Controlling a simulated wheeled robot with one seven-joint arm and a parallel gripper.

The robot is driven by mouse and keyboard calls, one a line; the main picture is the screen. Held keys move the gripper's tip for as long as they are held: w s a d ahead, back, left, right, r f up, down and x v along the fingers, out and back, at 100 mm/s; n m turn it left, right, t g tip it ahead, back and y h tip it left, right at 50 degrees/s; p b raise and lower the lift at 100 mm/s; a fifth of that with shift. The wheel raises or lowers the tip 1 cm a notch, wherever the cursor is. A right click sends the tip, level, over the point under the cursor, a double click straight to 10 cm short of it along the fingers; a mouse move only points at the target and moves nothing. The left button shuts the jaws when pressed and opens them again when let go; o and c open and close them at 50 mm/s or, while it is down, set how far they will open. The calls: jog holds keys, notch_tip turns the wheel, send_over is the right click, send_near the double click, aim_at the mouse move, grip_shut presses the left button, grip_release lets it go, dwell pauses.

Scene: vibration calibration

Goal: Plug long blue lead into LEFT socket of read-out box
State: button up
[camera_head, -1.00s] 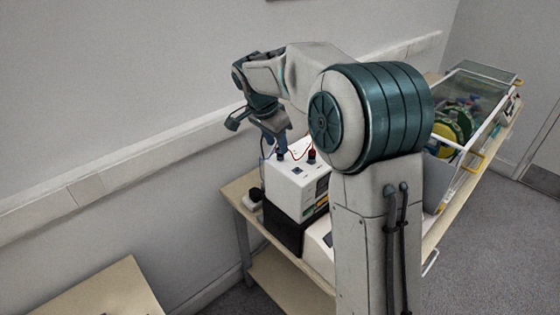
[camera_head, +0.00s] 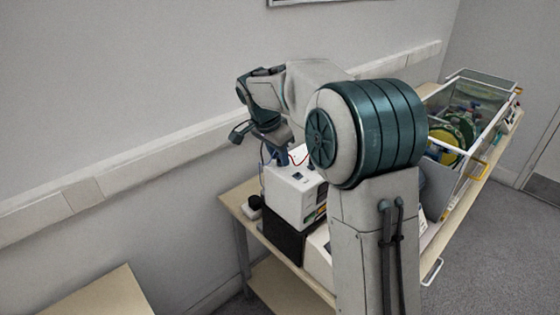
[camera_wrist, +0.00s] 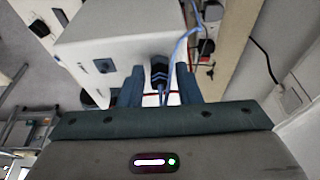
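The white read-out box (camera_head: 285,196) stands on the wooden bench, below my gripper (camera_head: 277,160). In the wrist view the box (camera_wrist: 80,38) fills the upper left, with an empty-looking dark socket (camera_wrist: 103,65) on its face. A dark blue plug (camera_wrist: 159,72) with a blue lead (camera_wrist: 182,42) lies between my two fingers (camera_wrist: 160,88). A gap shows on each side of the plug, so the fingers look open around it. The plug seems to stand at the box face; how deep it sits is hidden. A red lead (camera_head: 300,158) shows beside the gripper.
The bench (camera_head: 240,205) runs along the wall. A black block (camera_head: 283,240) sits under the box. A clear-sided frame (camera_head: 480,95) with green and yellow reels stands at the right. Another table (camera_head: 100,297) is at the lower left.

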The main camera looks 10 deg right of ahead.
grip_shut()
jog(key=shift+r, duration=0.4)
jog(key=shift+r+p, duration=1.25)
jog(key=shift+r, duration=0.4)
